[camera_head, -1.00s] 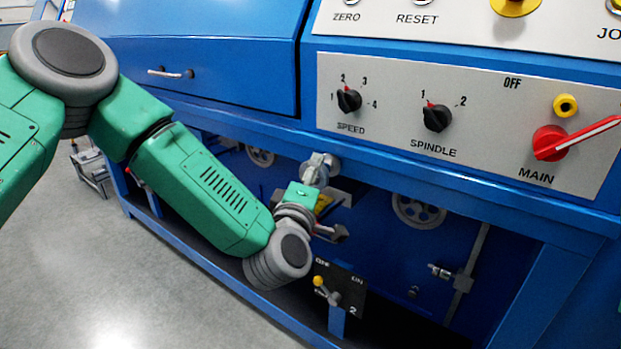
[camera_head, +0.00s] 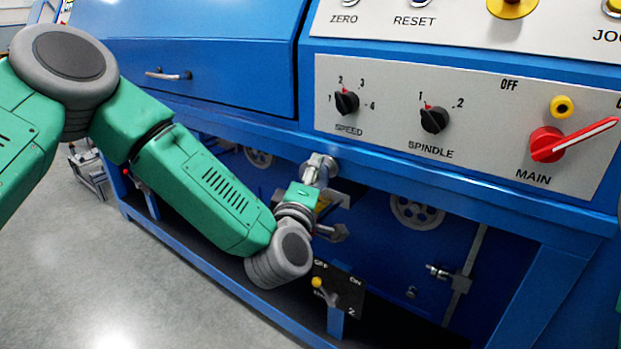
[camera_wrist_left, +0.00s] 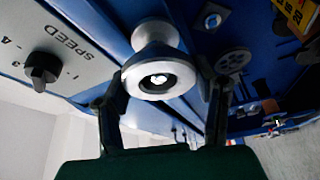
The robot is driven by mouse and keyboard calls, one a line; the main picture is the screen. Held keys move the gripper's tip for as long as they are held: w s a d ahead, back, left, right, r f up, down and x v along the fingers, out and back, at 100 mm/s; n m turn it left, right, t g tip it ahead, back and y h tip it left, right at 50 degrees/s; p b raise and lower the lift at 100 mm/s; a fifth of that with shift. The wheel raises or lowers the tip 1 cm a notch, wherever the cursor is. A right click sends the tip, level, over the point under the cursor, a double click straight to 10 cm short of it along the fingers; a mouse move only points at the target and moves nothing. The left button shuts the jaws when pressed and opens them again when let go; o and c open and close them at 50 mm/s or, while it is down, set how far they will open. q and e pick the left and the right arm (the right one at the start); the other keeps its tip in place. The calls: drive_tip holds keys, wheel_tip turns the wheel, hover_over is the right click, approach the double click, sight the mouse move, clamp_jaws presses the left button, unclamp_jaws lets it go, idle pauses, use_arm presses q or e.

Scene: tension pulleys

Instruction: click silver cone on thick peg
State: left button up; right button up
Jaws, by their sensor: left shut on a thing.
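A silver, flared cone with a round hole in its near face (camera_wrist_left: 150,82) sits between the two dark fingers of my left gripper (camera_wrist_left: 163,74) in the left wrist view. The fingers are shut on its sides. Its narrower neck leads back to another rounded silver part (camera_wrist_left: 154,33) near the blue frame. I cannot tell whether this is the thick peg or part of the cone. In the head view the silver part (camera_head: 320,166) shows small just under the machine's front rail, with my left gripper (camera_head: 312,180) at it. My right gripper is not in view.
The control panel (camera_head: 470,110) with SPEED, SPINDLE and MAIN knobs stands above and to the right. A small ON/OFF switch plate (camera_head: 346,287) is below the gripper. A spoked pulley (camera_head: 417,210) lies inside the blue frame. Grey floor is open at left.

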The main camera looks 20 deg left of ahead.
use_arm(q)
drive_tip(key=shift+w+d, duration=0.2)
drive_tip(key=shift+w, duration=0.35)
drive_tip(key=shift+w+d, duration=0.2)
drive_tip(key=shift+w, duration=0.3)
drive_tip(key=shift+w, duration=0.1)
idle(0.4)
drive_tip(key=o, duration=1.3)
drive_tip(key=shift+o, duration=0.2)
drive_tip(key=s+f, duration=0.1)
drive_tip(key=s, duration=1.1)
drive_tip(key=shift+d+f, duration=0.15)
drive_tip(key=shift+d, duration=0.1)
